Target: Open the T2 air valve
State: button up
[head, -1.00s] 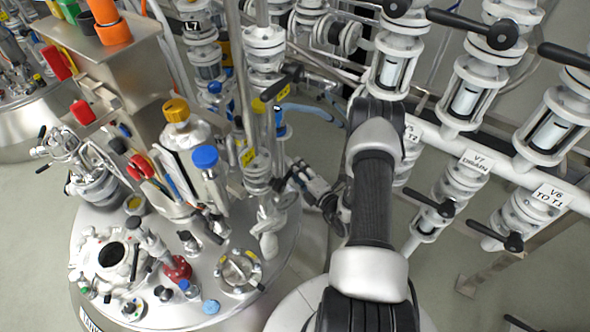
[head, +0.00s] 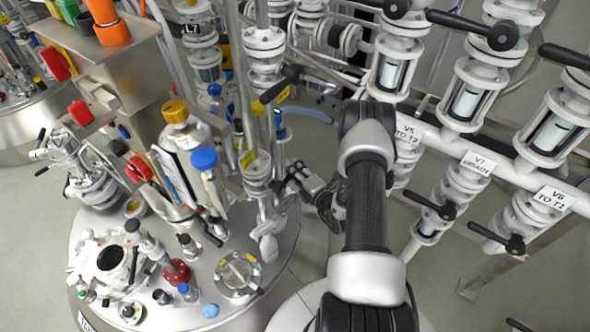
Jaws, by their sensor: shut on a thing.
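My gripper (head: 296,184) is beside the upright steel pipe with white flanged fittings (head: 258,172) at the right rim of the reactor lid. It is shut on a small part at this pipe, which looks like the T2 air valve's handle. The fingers and arm largely hide that part, and no T2 air label is readable. A black lever with a yellow tag (head: 277,90) stands higher on the same piping, apart from my gripper.
The steel reactor lid (head: 225,310) carries many fittings, including blue-capped (head: 204,158) and yellow-capped (head: 175,112) parts. At the right, a pipe rack holds labelled valves V5 (head: 408,130), V7 (head: 478,162) and V6 (head: 553,198) with black levers. Grey floor lies between.

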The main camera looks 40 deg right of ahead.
grip_shut()
